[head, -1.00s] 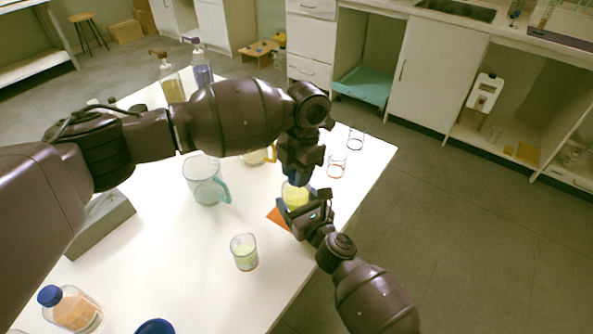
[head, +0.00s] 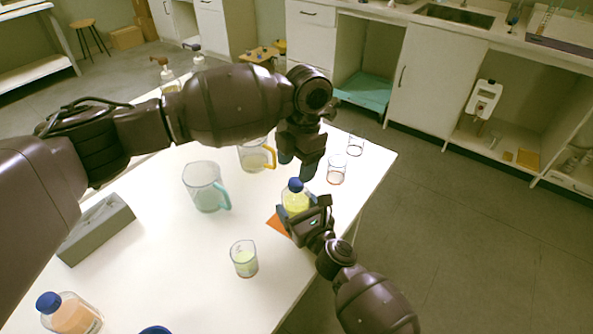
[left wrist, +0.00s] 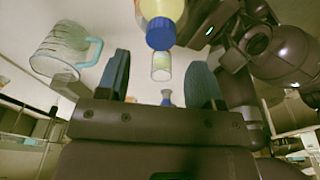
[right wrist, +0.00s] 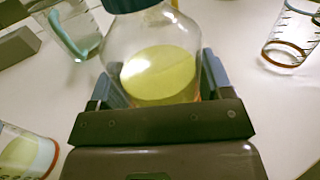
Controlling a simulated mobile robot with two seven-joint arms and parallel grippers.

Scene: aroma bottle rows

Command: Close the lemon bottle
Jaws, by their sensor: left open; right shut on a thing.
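The lemon bottle (head: 296,202) is clear, holds yellow liquid and stands upright by an orange mat (head: 277,222). A blue cap (head: 295,185) sits on its mouth. The bottle fills the right wrist view (right wrist: 158,70) between my fingers, its cap cut off at the top. My right gripper (head: 298,214) is shut around the bottle's body. My left gripper (head: 297,168) is open and empty, just above the cap. The left wrist view shows the cap (left wrist: 161,33) beyond the open blue fingers (left wrist: 162,85). How tight the cap is, I cannot tell.
A beaker with pale yellow liquid (head: 244,258), a teal-handled jug (head: 204,188) and a yellow-handled jug (head: 256,155) stand left of the bottle. Two empty beakers (head: 337,170) (head: 355,145) stand behind near the table's right edge. An orange bottle (head: 72,314) is front left.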

